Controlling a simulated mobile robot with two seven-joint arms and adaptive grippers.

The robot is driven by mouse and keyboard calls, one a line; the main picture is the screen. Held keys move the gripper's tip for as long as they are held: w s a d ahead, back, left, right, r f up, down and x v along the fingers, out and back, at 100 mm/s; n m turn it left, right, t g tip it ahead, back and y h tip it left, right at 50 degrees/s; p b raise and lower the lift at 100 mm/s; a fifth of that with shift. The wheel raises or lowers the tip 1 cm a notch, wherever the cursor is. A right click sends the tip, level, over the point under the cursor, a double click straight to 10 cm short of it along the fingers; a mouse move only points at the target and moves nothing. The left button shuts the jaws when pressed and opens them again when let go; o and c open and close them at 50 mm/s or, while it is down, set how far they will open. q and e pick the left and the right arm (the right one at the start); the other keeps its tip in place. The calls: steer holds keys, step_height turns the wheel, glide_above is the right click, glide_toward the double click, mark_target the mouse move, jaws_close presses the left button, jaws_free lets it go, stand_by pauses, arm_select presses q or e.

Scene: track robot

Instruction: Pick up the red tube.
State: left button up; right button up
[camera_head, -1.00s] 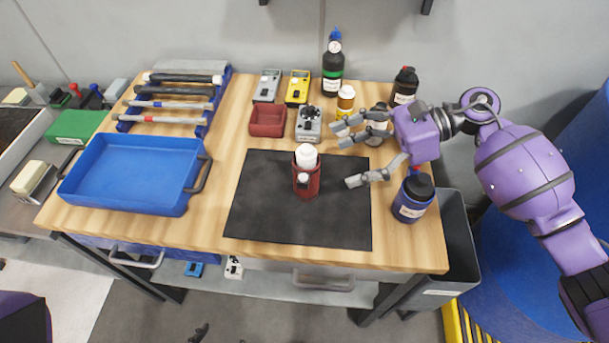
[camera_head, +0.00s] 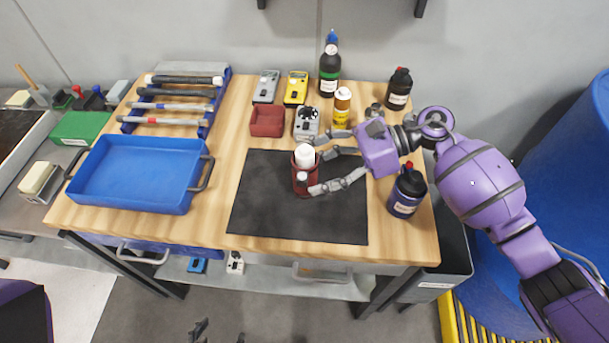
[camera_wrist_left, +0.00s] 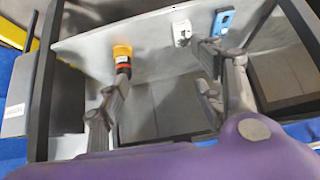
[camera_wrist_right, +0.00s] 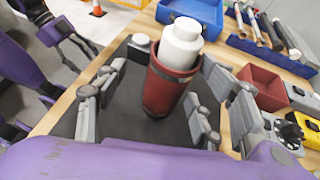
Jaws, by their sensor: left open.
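The red tube (camera_head: 301,183) is a dark red upright cylinder on the black mat (camera_head: 262,215), with a white bottle (camera_head: 305,155) standing in its top. My right gripper (camera_head: 318,166) reaches in from the right with its fingers on either side of the tube. In the right wrist view the tube (camera_wrist_right: 165,92) stands between the spread fingers, with mat showing on both sides. Contact at the far fingertips is unclear. My left gripper (camera_head: 220,334) is low in front of the table, open and empty. In the left wrist view its fingers (camera_wrist_left: 168,95) are spread apart.
A blue tray (camera_head: 138,172) and a tool rack (camera_head: 178,103) are at left. A dark red box (camera_head: 267,121), meters (camera_head: 296,88) and bottles (camera_head: 329,68) stand behind the mat. A blue bottle (camera_head: 407,191) is close beside my right wrist. The mat's left part is clear.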

arm_select(q)
steer(key=shift+w+d+r, duration=0.1)
steer(key=shift+w+r, duration=0.2)
steer(key=shift+w, duration=0.3)
arm_select(e)
steer(key=c, duration=1.1)
steer(key=shift+r, duration=0.15)
steer(key=shift+c, duration=0.2)
arm_select(q)
steer(key=shift+s+f+b, duration=0.3)
steer(key=shift+f+b, duration=0.2)
steer(key=shift+f, duration=0.1)
steer(key=shift+s+f+b, duration=0.3)
steer(key=shift+f+b, duration=0.15)
steer(key=shift+f, duration=0.1)
arm_select(e)
step_height(320, 180, up, 28)
arm_select(q)
steer(key=shift+s, duration=0.1)
steer(key=shift+f, duration=0.15)
arm_select(e)
steer(key=shift+w+a, duration=0.15)
steer(key=shift+w, duration=0.15)
arm_select(q)
steer(key=shift+s, duration=0.1)
